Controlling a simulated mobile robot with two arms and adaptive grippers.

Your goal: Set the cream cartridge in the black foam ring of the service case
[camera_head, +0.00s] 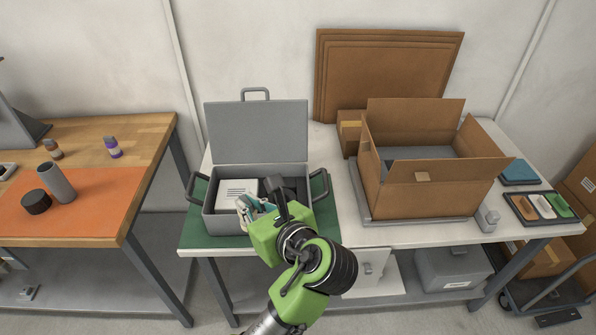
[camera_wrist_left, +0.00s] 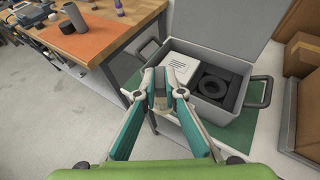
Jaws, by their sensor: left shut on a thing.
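My left gripper (camera_head: 254,208) shows in the head view over the front of the open grey service case (camera_head: 224,225). In the left wrist view its teal-and-white fingers (camera_wrist_left: 160,88) are shut on the small cream cartridge (camera_wrist_left: 160,101), mostly hidden between the fingertips. The black foam ring (camera_wrist_left: 237,92) lies in the right part of the case, to the right of the held cartridge in that view. Its hole shows empty. In the head view the gripper and arm hide most of the ring. My right gripper is not in view.
A white labelled box (camera_head: 238,189) fills the case's left part. The case's raised lid (camera_head: 258,132) stands behind. The case rests on a green mat (camera_head: 200,239). An open cardboard box (camera_head: 440,194) stands to the right. A wooden table with an orange mat (camera_head: 95,205) is at left.

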